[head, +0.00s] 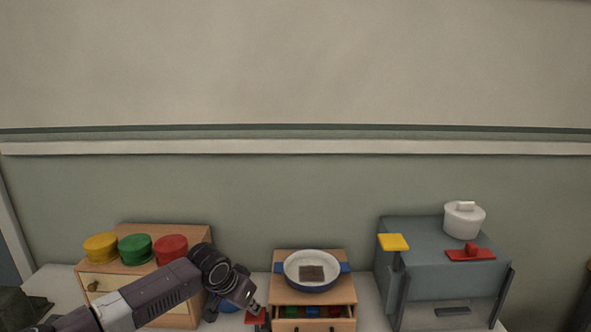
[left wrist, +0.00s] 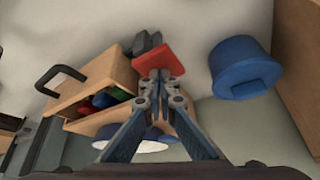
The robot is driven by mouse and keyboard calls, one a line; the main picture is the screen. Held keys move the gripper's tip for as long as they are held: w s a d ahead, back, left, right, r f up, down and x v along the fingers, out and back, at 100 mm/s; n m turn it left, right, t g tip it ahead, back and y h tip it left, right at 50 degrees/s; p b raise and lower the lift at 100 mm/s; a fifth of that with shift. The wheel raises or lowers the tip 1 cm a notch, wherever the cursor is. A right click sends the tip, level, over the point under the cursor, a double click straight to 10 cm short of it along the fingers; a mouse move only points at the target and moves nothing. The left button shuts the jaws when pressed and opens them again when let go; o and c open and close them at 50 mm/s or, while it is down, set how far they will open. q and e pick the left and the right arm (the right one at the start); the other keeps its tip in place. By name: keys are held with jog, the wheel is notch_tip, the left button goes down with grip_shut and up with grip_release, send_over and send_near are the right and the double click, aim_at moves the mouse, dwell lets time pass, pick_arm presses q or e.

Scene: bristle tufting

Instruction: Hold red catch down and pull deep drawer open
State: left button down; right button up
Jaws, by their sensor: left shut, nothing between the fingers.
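The red catch (head: 256,319) is beside the left side of the small wooden cabinet (head: 281,291). It also shows as a red plate in the left wrist view (left wrist: 157,57). My left gripper (head: 259,308) is shut and empty, with its fingertips (left wrist: 161,76) at the edge of the red plate; I cannot tell whether they press on it. The cabinet's drawer (head: 313,326) stands partly open, with green, blue and red things inside. Its black handle (left wrist: 60,75) shows in the left wrist view. My right gripper is not in view.
A blue and white pan (head: 312,270) stands on the cabinet. A blue lidded container (left wrist: 240,66) is close beside my left gripper. A wooden box with yellow, green and red round lids (head: 136,249) stands left. A grey box (head: 440,255) with a white pot (head: 464,220) stands right.

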pick_arm(q)
notch_tip(320, 180, up, 9)
dwell(1.3)
jog(key=shift+r, duration=0.1)
jog(key=v, duration=1.2)
